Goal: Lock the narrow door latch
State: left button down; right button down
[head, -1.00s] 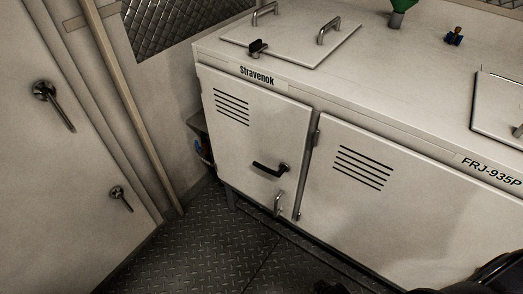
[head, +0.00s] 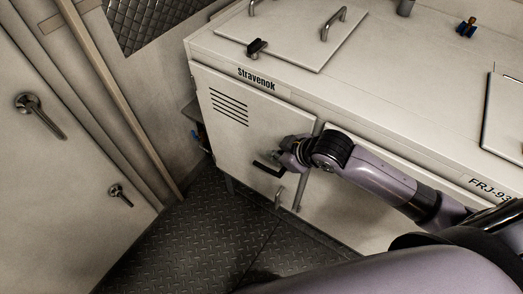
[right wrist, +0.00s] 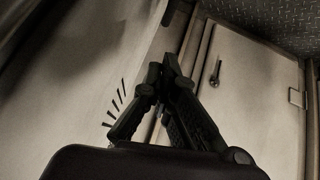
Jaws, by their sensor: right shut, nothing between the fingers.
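The narrow door (head: 228,138) is the white panel under the "Stravenok" label, with slanted vent slots. It looks flush or nearly flush with the cabinet. Its black latch handle (head: 266,170) lies low on the right side of the door, its right end partly hidden by my gripper. A small metal handle (head: 279,195) hangs just below. My right gripper (head: 281,157) is at the latch's right end; whether it touches cannot be told. In the right wrist view its fingers (right wrist: 168,66) are together and empty beside a slotted white panel (right wrist: 70,105). My left gripper is not in view.
The wide cabinet door (head: 345,215) is to the right, partly behind my right arm. The worktop (head: 400,85) carries a lid with handles (head: 290,30). A white room door (head: 60,190) with metal handles stands left. The diamond-plate floor (head: 200,240) is clear.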

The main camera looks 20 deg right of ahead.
jog(key=shift+s+a+r, duration=0.1)
jog(key=shift+a+r, duration=0.1)
jog(key=shift+r, duration=0.45)
send_over(262, 167)
notch_tip(262, 167, down, 10)
jog(key=shift+a+f+p, duration=0.1)
jog(key=shift+p, duration=0.25)
jog(key=shift+d+f, duration=0.2)
jog(key=shift+f, duration=0.55)
